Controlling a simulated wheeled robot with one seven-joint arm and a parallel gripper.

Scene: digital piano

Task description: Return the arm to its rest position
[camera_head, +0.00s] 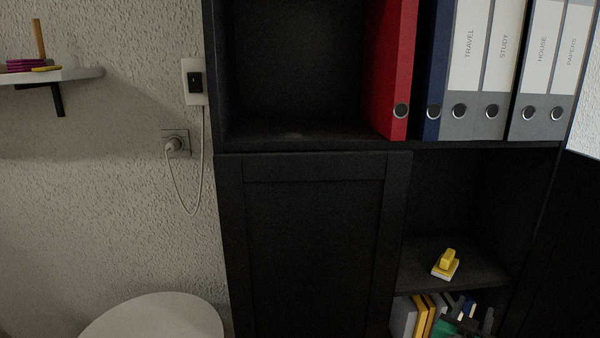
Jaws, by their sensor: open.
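I see nothing held between the fingers. The rest of my arm is out of the picture below. A yellow and white object (446,265) sits on the shelf above the books, apart from my gripper.
A red binder (391,70), a blue binder (432,75) and several grey binders (475,80) stand on the upper shelf. A round white top (155,318) is at the lower left. A wall shelf (55,76) and a plugged-in cable (185,190) are at left.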

